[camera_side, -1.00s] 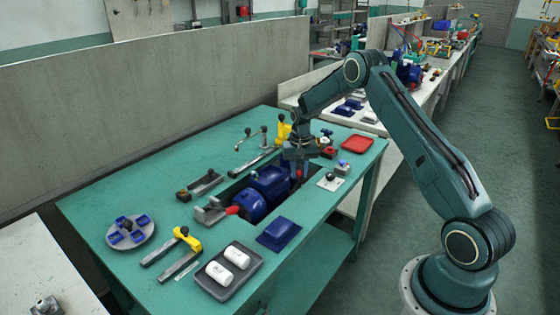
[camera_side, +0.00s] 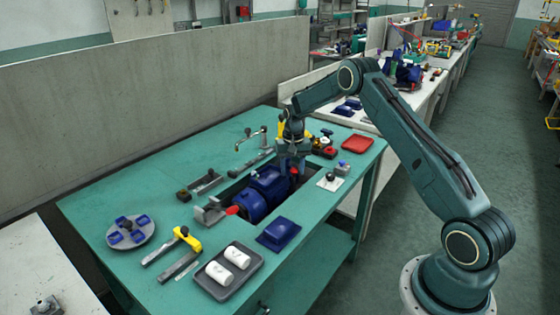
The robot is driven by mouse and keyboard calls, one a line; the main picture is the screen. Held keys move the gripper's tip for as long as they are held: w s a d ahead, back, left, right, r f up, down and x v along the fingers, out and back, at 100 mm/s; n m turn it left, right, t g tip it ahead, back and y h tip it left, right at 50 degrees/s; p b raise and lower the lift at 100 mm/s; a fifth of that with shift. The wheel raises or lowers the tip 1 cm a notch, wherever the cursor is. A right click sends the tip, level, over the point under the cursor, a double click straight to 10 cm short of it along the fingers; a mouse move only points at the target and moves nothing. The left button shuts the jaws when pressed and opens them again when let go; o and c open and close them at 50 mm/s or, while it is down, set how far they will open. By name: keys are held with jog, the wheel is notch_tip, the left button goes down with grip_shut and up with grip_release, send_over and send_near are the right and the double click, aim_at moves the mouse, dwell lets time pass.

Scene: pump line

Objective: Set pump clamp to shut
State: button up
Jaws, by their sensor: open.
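A blue pump (camera_side: 268,184) lies in a recess in the green table. A grey clamp (camera_side: 209,212) sits at its near left end, with a red handle tip (camera_side: 233,210) beside the pump. Another red tip (camera_side: 294,172) shows at the pump's far right end, right below my gripper. Which of these is the pump clamp's handle, and its exact position, I cannot tell. My gripper (camera_side: 297,165) is open and points down over the far right end of the pump. Its fingers are small and partly hidden, and I cannot tell whether they touch the red tip.
Yellow-handled clamps stand at the front left (camera_side: 187,239) and behind my gripper. A grey tray (camera_side: 220,283) holds white cylinders. A blue block (camera_side: 278,234), a round plate with blue parts (camera_side: 131,232) and a red tray (camera_side: 358,143) lie around.

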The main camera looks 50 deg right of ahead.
jog(key=shift+r, duration=0.1)
notch_tip(320, 180, up, 14)
jog(key=shift+f, duration=0.2)
dwell(0.5)
jog(key=shift+r, duration=0.1)
